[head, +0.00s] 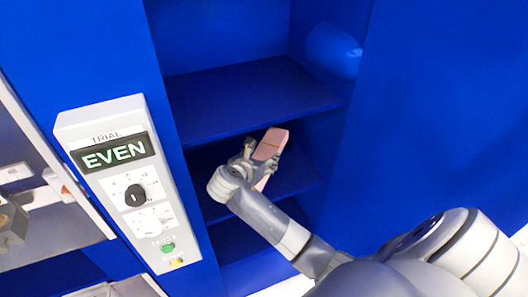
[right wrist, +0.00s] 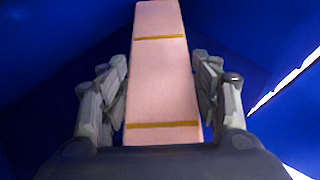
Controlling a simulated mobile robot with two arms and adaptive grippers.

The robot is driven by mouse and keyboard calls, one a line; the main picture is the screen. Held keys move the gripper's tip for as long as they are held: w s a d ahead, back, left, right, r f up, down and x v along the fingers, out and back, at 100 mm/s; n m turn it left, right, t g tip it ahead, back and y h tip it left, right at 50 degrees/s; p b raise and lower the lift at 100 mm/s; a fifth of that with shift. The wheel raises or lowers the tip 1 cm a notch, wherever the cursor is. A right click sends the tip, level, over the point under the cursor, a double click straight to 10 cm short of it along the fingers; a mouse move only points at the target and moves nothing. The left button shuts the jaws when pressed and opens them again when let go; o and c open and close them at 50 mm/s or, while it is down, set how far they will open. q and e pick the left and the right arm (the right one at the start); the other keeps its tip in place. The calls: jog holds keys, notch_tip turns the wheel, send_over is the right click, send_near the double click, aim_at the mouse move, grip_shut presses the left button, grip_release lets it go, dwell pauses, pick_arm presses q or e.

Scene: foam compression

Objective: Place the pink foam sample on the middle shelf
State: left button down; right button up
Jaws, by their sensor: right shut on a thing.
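The pink foam sample (head: 270,145) is a flat, long block. My right gripper (head: 255,156) is shut on it and holds it at the opening of the blue shelf unit, in front of the middle shelf (head: 292,172). In the right wrist view the foam (right wrist: 164,80) shows two yellow bands and points away between the fingers of the right gripper (right wrist: 163,95). I cannot tell whether the foam touches the shelf. Part of a grey gripper, likely my left one (head: 10,222), shows at the left edge; its fingertips are not clear.
The upper shelf (head: 245,95) lies just above the foam, and a lower shelf (head: 235,240) lies below. Side walls close in the bay. A control box (head: 130,185) reading "EVEN" juts out at the left of the opening.

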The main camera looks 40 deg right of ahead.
aim_at(265, 146)
jog(key=w+d, duration=0.2)
jog(key=d, duration=0.1)
jog(key=w+d, duration=0.1)
jog(key=w, duration=0.1)
jog(key=shift+d+f+p, duration=0.3)
jog(key=shift+d+p, duration=0.05)
jog(key=shift+p, duration=0.05)
jog(key=shift+d+f, duration=0.1)
jog(key=shift+f, duration=0.15)
notch_tip(265, 146, down, 2)
jog(key=shift+f+p, duration=0.1)
jog(key=shift+p, duration=0.3)
jog(key=shift+f, duration=0.4)
pick_arm(q)
jog(key=shift+w+d+r, duration=0.15)
jog(key=shift+w+r, duration=0.8)
jog(key=shift+r, duration=0.05)
pick_arm(e)
jog(key=shift+f, duration=0.1)
jog(key=o, duration=0.9)
pick_arm(q)
jog(key=shift+w, duration=0.35)
